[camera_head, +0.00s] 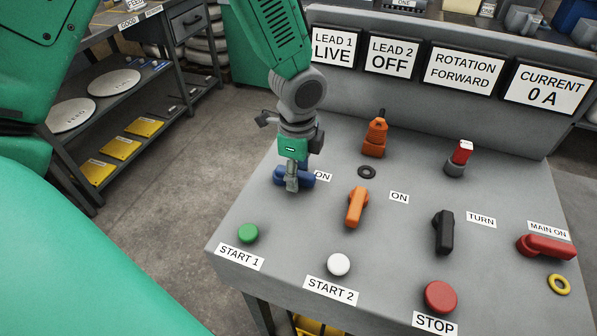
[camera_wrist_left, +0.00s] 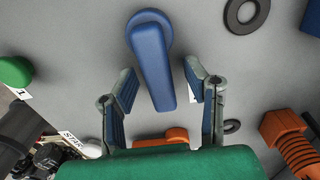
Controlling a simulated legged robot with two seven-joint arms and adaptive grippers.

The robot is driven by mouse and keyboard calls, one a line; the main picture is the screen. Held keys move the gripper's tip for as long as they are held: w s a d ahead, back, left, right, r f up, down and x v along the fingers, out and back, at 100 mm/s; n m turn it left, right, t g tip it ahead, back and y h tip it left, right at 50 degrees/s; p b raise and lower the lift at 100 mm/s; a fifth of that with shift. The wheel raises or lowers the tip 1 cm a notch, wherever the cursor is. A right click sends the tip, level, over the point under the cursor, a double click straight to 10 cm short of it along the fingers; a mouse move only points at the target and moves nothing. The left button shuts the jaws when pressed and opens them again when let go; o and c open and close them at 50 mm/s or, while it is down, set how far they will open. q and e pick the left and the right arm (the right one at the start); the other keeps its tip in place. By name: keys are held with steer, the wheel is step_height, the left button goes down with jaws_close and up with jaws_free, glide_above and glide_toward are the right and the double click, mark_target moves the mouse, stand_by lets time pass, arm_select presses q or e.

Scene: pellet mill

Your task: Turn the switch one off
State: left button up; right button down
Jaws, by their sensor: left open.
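The blue rotary switch (camera_head: 308,180) sits at the left of the grey console, beside a white ON label (camera_head: 323,176). In the left wrist view its round base and long handle (camera_wrist_left: 153,66) show clearly. The LEAD 1 sign (camera_head: 333,47) reads LIVE. My left gripper (camera_head: 292,182) is over the blue switch and hides part of it in the head view. In the wrist view the open fingers (camera_wrist_left: 160,88) stand on both sides of the handle's free end, with gaps visible. I cannot tell its exact height. My right gripper is not in view.
An orange switch (camera_head: 357,206), black switch (camera_head: 444,231) and red main switch (camera_head: 546,247) stand to the right. Green (camera_head: 248,233), white (camera_head: 339,264) and red (camera_head: 440,297) buttons line the front. An orange plug (camera_head: 375,138) and dark ring (camera_head: 367,172) are behind.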

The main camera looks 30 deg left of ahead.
arm_select(q)
steer(key=shift+c, duration=0.4)
jaws_close()
steer(key=shift+r, duration=0.1)
